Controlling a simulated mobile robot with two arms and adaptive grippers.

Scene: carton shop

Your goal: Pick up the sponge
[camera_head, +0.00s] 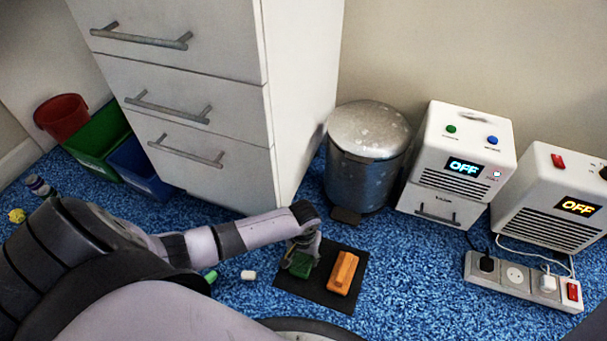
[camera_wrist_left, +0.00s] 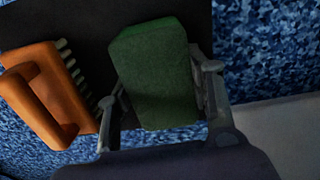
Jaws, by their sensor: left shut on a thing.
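A green sponge (camera_head: 300,264) is at the left part of a black mat (camera_head: 322,299) on the blue carpet. My left gripper (camera_head: 302,255) reaches down over it from the left and is shut on it. In the left wrist view the sponge (camera_wrist_left: 156,75) sits between the two fingers (camera_wrist_left: 160,95), with one finger along each side. I cannot tell whether the sponge is clear of the mat. My right gripper does not show.
An orange brush (camera_head: 342,272) lies on the mat just right of the sponge. A white drawer cabinet (camera_head: 235,110) and a metal pedal bin (camera_head: 366,160) stand behind. A power strip (camera_head: 515,278) lies at the right. A small white piece (camera_head: 248,275) is on the carpet left of the mat.

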